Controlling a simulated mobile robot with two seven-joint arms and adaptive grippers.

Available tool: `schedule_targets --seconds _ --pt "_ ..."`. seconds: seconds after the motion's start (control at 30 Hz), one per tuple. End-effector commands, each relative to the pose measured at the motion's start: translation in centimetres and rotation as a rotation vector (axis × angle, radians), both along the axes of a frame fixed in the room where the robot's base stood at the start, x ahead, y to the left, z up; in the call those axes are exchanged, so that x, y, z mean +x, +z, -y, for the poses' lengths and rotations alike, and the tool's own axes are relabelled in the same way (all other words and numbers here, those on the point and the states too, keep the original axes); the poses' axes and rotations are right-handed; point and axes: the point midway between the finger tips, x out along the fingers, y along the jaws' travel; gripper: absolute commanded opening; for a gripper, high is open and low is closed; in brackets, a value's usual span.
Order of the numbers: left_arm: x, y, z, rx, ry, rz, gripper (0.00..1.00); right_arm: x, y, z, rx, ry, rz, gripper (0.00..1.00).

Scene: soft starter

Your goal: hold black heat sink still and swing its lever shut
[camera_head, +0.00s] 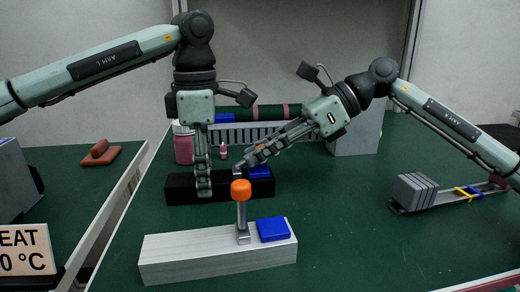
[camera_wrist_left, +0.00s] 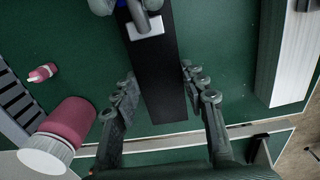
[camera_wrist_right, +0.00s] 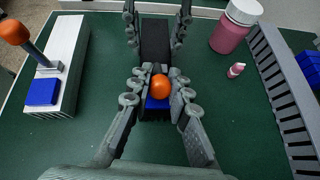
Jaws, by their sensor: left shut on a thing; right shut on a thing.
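The black heat sink (camera_head: 182,188) is a long black bar behind the light grey one. It also shows in the left wrist view (camera_wrist_left: 158,75). My left gripper (camera_head: 203,190) is shut across its left part, one finger on each side. Its blue block (camera_head: 259,172) is at the right end. The lever's orange knob (camera_head: 260,152) is above that block, right of the pale bracket (camera_wrist_left: 145,28), so the lever looks tilted to the right. My right gripper (camera_head: 244,163) is shut around the lever near the knob (camera_wrist_right: 161,87).
A light grey heat sink (camera_head: 190,257) with an upright orange-knobbed lever (camera_head: 241,190) stands in front. A pink jar (camera_head: 183,147) and a slotted grey rack (camera_head: 235,134) are behind. Grey plates (camera_head: 415,192) lie right. Green table is clear at front right.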

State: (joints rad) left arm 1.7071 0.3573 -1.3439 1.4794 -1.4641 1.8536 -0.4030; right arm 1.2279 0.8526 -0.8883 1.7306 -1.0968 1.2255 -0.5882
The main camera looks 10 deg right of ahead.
Motion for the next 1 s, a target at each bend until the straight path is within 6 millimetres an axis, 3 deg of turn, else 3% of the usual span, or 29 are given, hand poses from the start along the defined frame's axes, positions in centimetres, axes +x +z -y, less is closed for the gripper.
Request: schedule_targets --seconds 0.27,0.3,0.47,0.8,1.0 --pt "0.0 0.1 0.0 0.0 0.0 0.0 0.02 0.0 0.1 0.0 0.001 -0.001 0.001 0.0" --pt "0.0 0.1 0.0 0.0 0.0 0.0 0.02 0.0 0.1 0.0 0.001 -0.001 0.001 0.2" --pt "0.0 0.1 0.0 0.0 0.0 0.0 0.02 0.0 0.0 0.0 0.0 -0.001 0.001 0.4" --pt "0.0 0.1 0.0 0.0 0.0 0.001 0.02 0.0 0.2 0.3 0.0 -0.001 0.0 0.4" --pt "0.0 0.1 0.0 0.0 0.0 0.001 0.02 -0.1 1.7 2.7 0.0 -0.004 0.003 0.4"
